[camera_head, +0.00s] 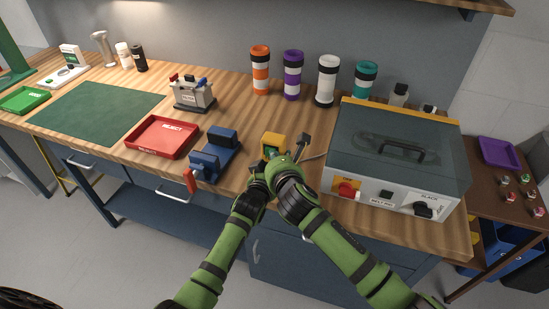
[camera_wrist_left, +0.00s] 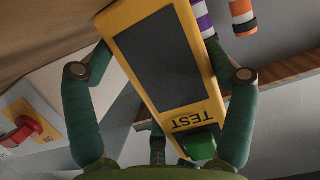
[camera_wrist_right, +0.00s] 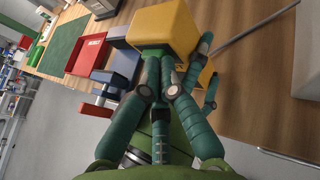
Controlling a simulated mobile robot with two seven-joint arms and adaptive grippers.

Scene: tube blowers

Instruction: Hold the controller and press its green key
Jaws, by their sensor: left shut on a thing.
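The yellow controller (camera_head: 273,140) is above the front part of the bench, in the middle of the head view. In the left wrist view the controller (camera_wrist_left: 165,60) shows a dark panel, the word TEST and a green key (camera_wrist_left: 201,146). My left gripper (camera_wrist_left: 160,73) is shut on the controller, with a finger along each side. My right gripper (camera_wrist_right: 160,66) has its fingers drawn together, close to the controller (camera_wrist_right: 165,28). The fingers hide the spot between them and the controller, so I cannot tell whether they touch the key.
A blue fixture with a red handle (camera_head: 213,155) and a red REJECT tray (camera_head: 163,137) lie left of the grippers. A large lidded machine (camera_head: 395,155) stands to the right. Several coloured tubes (camera_head: 293,75) stand behind. A green mat (camera_head: 97,112) lies farther left.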

